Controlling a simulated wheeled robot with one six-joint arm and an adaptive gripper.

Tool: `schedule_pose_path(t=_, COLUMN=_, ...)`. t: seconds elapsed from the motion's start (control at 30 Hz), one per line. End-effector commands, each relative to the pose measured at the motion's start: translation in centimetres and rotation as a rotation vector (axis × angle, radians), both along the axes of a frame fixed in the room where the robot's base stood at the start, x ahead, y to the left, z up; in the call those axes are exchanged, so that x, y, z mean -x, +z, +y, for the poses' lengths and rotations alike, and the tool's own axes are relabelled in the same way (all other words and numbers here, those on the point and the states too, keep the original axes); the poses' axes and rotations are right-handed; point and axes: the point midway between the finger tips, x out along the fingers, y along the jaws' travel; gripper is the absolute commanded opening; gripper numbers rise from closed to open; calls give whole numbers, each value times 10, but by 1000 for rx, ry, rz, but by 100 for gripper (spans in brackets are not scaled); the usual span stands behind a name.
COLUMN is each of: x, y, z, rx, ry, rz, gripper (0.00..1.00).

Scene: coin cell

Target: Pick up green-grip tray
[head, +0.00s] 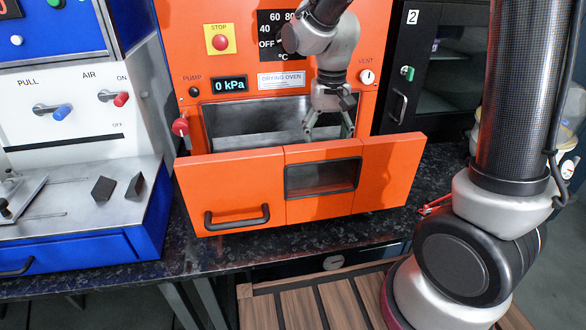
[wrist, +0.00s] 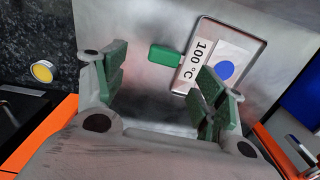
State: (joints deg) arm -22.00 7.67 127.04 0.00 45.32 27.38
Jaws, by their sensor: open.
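The green-grip tray (wrist: 262,47) lies on the bare metal floor in the wrist view, upper right of centre. It is a shallow metal tray with a "100 °C" label and a blue disc on a pale card. Its green grip (wrist: 164,55) sticks out to the left, beyond and roughly between my fingers. My gripper (wrist: 162,80) is open with nothing between its green-padded fingers. The right finger overlaps the tray's near corner in the picture. In the head view my gripper (head: 329,130) reaches down into the oven opening, and the tray is hidden behind the front panel.
The orange drying oven (head: 230,170) has its front panel tilted outward, with a black handle (head: 237,218) and a window. Its display reads 0 kPa. A blue machine (head: 95,255) stands on the left and a black cabinet (head: 398,110) on the right. The panel's top edge is close to my gripper.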

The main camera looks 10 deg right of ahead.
Motion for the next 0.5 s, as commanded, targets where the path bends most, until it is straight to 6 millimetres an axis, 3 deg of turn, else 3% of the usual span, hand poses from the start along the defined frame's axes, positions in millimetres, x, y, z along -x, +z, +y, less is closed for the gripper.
schedule_pose_path(t=0.5, x=-2, y=-69, z=7, rx=1, ry=0, rz=2, gripper=71)
